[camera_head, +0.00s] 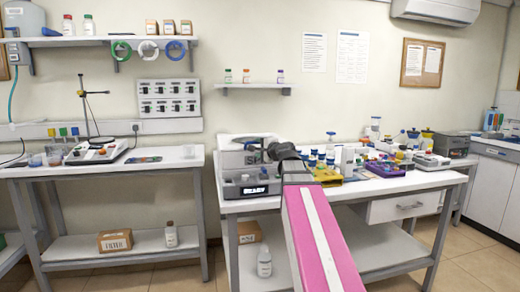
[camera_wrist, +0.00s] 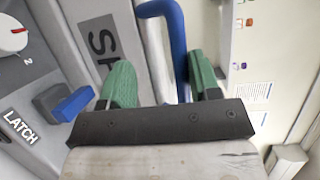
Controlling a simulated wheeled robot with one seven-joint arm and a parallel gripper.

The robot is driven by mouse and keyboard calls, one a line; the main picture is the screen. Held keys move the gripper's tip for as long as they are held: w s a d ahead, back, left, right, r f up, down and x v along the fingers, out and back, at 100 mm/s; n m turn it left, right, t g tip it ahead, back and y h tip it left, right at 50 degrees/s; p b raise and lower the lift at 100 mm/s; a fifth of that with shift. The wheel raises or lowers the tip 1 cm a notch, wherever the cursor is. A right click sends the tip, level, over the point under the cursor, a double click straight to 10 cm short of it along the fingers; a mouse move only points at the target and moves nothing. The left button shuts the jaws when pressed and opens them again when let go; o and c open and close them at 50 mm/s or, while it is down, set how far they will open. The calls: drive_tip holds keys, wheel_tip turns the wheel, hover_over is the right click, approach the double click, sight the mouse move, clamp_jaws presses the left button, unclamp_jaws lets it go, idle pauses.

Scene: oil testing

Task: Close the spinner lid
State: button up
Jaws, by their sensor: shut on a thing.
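The spinner (camera_head: 238,185) is a grey and dark box on the left end of the middle workbench. Its pale grey lid (camera_head: 232,148) looks raised at the back, but my arm partly covers it and its exact angle is hard to tell. In the wrist view a blue bar handle (camera_wrist: 177,42) runs between the green fingertips of my gripper (camera_wrist: 163,80), beside a panel with large dark lettering. My gripper is shut on this handle. A blue latch tab (camera_wrist: 72,104) sits at the left of the wrist view, near the word LATCH.
A yellow rack (camera_head: 326,174), several bottles and a purple tray (camera_head: 384,169) stand on the workbench right of my arm. A small wall shelf (camera_head: 254,86) with bottles hangs above the spinner. A separate bench (camera_head: 100,167) stands to the left, across a gap.

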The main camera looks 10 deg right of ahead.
drive_tip(key=v, duration=1.1)
drive_tip(key=shift+w, duration=0.1)
